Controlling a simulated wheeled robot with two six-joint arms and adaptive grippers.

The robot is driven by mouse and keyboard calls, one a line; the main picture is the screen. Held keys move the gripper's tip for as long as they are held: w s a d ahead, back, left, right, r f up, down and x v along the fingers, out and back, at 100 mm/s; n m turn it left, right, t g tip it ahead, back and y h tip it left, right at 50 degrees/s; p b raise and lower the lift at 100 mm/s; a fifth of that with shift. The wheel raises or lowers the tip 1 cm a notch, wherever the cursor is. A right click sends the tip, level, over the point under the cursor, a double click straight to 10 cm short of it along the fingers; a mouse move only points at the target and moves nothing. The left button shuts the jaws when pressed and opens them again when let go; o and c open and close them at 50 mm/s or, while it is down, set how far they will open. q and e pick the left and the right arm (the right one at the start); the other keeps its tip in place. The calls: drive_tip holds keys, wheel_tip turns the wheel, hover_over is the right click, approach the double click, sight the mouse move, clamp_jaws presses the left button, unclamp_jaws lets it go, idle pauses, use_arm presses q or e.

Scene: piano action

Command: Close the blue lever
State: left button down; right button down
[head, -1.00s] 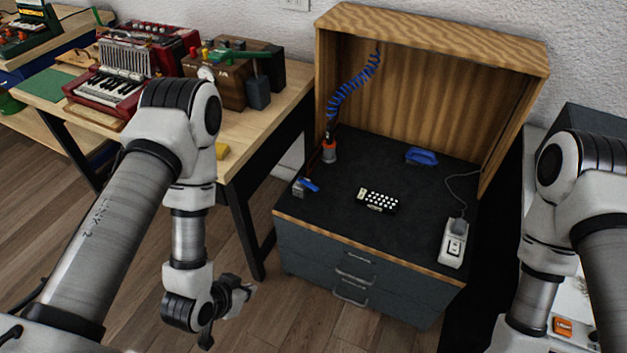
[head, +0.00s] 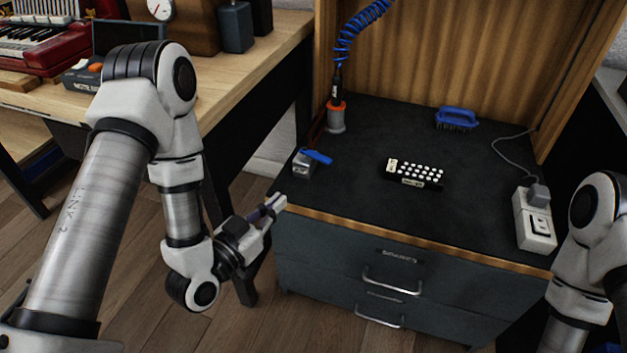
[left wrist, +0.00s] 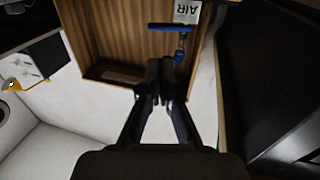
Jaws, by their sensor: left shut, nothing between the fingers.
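The blue lever (head: 318,157) sits on a small grey block (head: 303,164) at the front left corner of the dark bench top. In the left wrist view, a blue bar (left wrist: 170,27) beside a white "AIR" label (left wrist: 187,11) appears to be this lever, beyond the fingertips. My left gripper (head: 275,206) is shut and empty, in front of the bench's left front corner and apart from the lever. It also shows in the left wrist view (left wrist: 161,93), fingers together. My right gripper is out of frame; only its arm shows at the right.
A blue coiled hose (head: 347,42) hangs above an orange-and-grey holder (head: 336,118) behind the lever. A blue brush (head: 457,118), a black block with white dots (head: 415,174) and a power strip (head: 535,219) lie on the bench. A wooden table (head: 228,88) stands at the left.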

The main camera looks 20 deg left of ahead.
sight(324, 163)
use_arm(q)
drive_tip(key=b+x, duration=0.7)
drive_tip(key=x, duration=0.5)
drive_tip(key=shift+f, duration=0.1)
drive_tip(key=shift+w+d, duration=0.2)
drive_tip(key=shift+w, duration=0.25)
drive_tip(key=shift+w+d+r+p, duration=0.45)
drive_tip(key=shift+d+p, duration=0.1)
drive_tip(key=shift+p, duration=0.65)
drive_tip(key=shift+w+d+f, duration=0.1)
drive_tip(key=shift+w+f, duration=0.05)
drive_tip(key=shift+f, duration=0.2)
